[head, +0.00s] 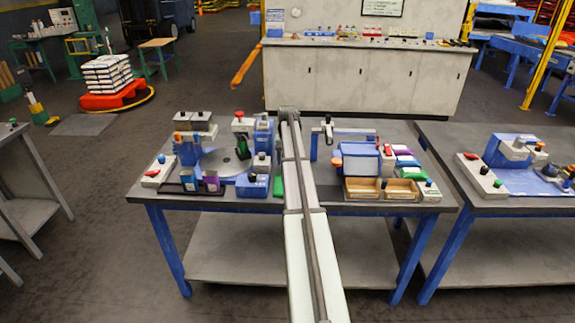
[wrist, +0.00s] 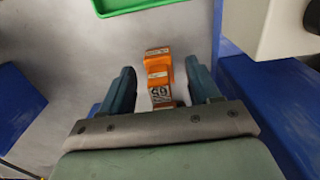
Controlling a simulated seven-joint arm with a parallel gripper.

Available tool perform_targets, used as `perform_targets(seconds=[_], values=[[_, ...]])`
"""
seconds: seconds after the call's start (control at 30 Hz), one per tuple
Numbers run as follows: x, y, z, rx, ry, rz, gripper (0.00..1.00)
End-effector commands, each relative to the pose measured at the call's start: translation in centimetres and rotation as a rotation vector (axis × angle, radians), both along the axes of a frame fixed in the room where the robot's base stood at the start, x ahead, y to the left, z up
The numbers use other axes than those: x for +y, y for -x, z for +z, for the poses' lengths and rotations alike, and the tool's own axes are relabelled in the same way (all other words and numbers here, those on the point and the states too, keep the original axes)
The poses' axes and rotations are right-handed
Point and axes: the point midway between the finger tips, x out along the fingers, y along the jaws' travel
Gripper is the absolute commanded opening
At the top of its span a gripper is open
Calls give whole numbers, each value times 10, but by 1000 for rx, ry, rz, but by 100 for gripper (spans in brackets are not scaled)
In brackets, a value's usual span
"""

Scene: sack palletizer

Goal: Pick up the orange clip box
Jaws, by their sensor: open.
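The orange clip box (wrist: 158,66) shows in the middle of the wrist view, lying on a pale grey surface. It has a pale label and a black-and-white printed patch at its near end. My gripper (wrist: 162,72) is open, with one dark teal finger to the left of the box and one to the right. The gripper's body hides the area below the box. I cannot make out the clip box or the fingers for certain in the head view.
In the wrist view, a green tray edge (wrist: 140,5) lies beyond the box, blue blocks stand at both sides, and a white housing (wrist: 275,28) is at upper right. In the head view, the workbench (head: 240,204) carries several devices and wooden bins (head: 362,191).

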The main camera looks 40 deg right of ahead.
Motion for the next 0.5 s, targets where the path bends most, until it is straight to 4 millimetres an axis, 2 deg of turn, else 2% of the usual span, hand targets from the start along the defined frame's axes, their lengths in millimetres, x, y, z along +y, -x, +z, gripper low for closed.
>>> perform_targets(seconds=[0.1,0.27,0.5], values=[[0,0,-7,0,0,0,62],[0,0,-6,0,0,0,62],[0,0,-6,0,0,0,40]])
